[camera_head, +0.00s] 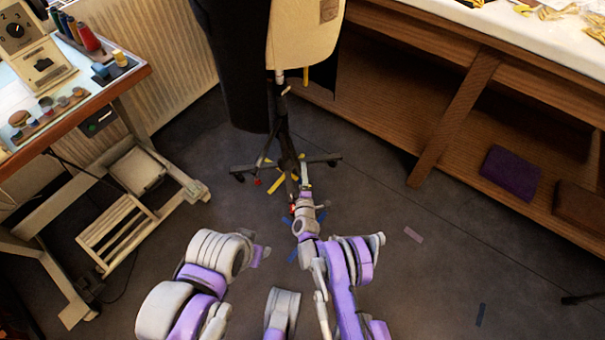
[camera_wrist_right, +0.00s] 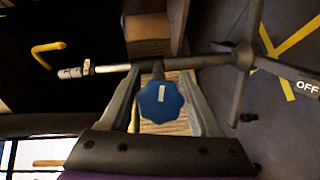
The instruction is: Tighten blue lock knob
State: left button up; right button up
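The blue lock knob (camera_wrist_right: 161,102), lobed with a pale mark on its face, shows in the right wrist view on the dark stand pole (camera_wrist_right: 205,61). My right gripper (camera_wrist_right: 162,95) has its two grey fingers apart, one on each side of the knob, with narrow gaps visible. In the head view my right gripper (camera_head: 305,189) is low at the stand's pole, and the knob cannot be made out there. The cream dress form (camera_head: 300,35) tops the stand. My left arm's end (camera_head: 261,252) is at lower left, away from the stand; its fingers are unclear.
The stand's dark wheeled legs (camera_head: 318,160) spread over the grey floor. A worktable (camera_head: 130,80) with a metal frame and pedal is at left. A wooden shelf unit (camera_head: 440,130) runs along the right. Colored scraps lie around the stand. Open floor lies at lower right.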

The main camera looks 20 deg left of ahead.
grip_shut()
